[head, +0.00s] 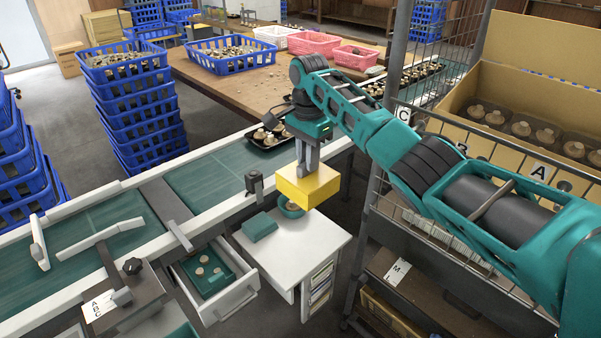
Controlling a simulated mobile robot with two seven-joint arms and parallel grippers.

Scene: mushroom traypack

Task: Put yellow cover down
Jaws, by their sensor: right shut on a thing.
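The yellow cover (308,187) is a box-like block in the middle of the head view. My right gripper (307,170) is shut on its top and holds it above the white desk (318,238), near the conveyor's edge. Below the cover, a round teal dish (291,210) with a mushroom in it is partly hidden by the cover. A flat teal block (260,227) lies to its left on the desk. My left gripper does not show.
The green conveyor (215,178) runs behind the desk, with a black tray of mushrooms (268,136) on it. An open drawer (240,290) holds a teal tray with mushrooms. A wire rack with a cardboard box (525,85) stands at the right. Blue crates (140,115) are stacked at the left.

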